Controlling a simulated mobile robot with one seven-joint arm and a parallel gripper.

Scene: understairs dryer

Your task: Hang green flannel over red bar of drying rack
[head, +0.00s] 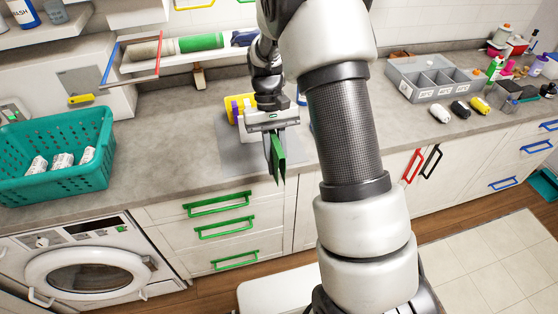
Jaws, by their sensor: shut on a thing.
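My gripper (275,150) is in the middle of the head view, pointing down over the front part of the worktop. It is shut on the green flannel (280,160), a dark green cloth that hangs below the fingers near the counter's front edge. At upper left, a red bar (133,79) and a blue bar (110,62) stick out by the wall shelf and look like parts of the drying rack. The gripper and flannel are to the right of the red bar and apart from it. My arm hides part of the worktop.
A yellow and purple object (236,107) stands behind my gripper on a grey mat (232,152). A teal basket (55,160) with white rolls is at left. A green roll (201,42) lies on the shelf. A grey divided tray (432,80) and several bottles are at right.

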